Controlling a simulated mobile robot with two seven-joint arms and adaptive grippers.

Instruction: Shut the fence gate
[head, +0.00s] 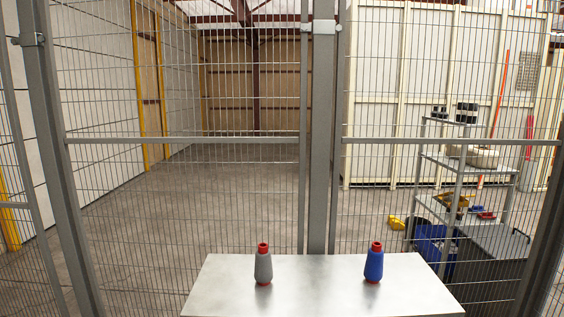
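A grey wire-mesh fence stands across the whole head view, just behind a table. Its thick middle post (321,180) carries a light clamp (323,27) near the top. A left mesh panel with a horizontal rail (185,140) and a right mesh panel with a similar rail (450,142) meet at this post. A slanting post (62,170) stands at the left. I cannot tell which panel is the gate, and no open gap shows clearly. Neither of my grippers is in view.
Behind the right panel stand a shelf cart (465,163), a blue bin (432,240) and yellow bins. The floor behind the left panel is clear.

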